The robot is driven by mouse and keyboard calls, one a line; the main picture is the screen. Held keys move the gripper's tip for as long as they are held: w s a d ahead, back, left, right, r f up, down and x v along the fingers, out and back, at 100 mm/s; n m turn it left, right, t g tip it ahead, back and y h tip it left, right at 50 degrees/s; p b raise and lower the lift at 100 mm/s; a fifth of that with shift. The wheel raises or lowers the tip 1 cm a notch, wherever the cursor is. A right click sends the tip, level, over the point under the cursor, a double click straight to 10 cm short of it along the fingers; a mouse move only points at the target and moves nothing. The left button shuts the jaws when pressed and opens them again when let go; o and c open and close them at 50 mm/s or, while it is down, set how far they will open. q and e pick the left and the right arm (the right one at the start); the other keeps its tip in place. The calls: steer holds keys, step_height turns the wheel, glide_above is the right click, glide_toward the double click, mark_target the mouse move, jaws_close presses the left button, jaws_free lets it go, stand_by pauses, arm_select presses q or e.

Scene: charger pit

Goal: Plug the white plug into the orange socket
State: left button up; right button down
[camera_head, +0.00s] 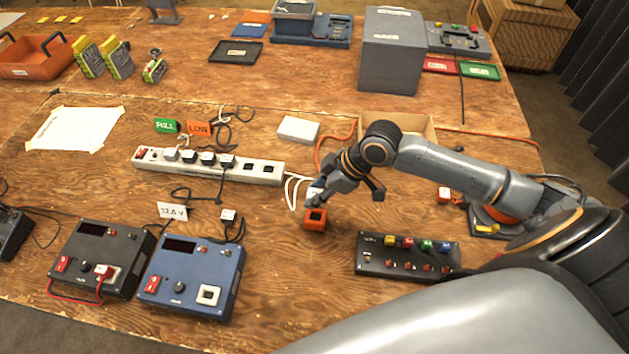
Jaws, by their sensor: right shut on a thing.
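The orange socket (315,219) is a small block with a dark square opening, on the wooden table near the middle of the camera_head view. My right gripper (314,197) comes in from the right and points down just above and behind the socket. It is shut on the white plug (313,190), which shows only as a small white patch between the fingers. White cable loops beside it. Whether the plug touches the socket cannot be told. My left gripper is not in view.
A black box (98,258) and a blue box (193,275) stand front left. A black panel with coloured buttons (408,257) lies to the right. An open cardboard box (412,124) is behind my arm.

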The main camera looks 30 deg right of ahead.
steer(key=shift+s+f+b, duration=0.25)
steer(key=shift+f+b, duration=0.25)
steer(key=shift+b, duration=0.1)
step_height(320, 180, down, 4)
steer(key=b, duration=0.4)
steer(key=shift+w+b, duration=0.1)
steer(key=shift+b, duration=0.2)
steer(key=shift+f, duration=0.4)
steer(key=shift+p, duration=0.35)
steer(key=shift+p, duration=0.35)
steer(key=shift+p, duration=0.6)
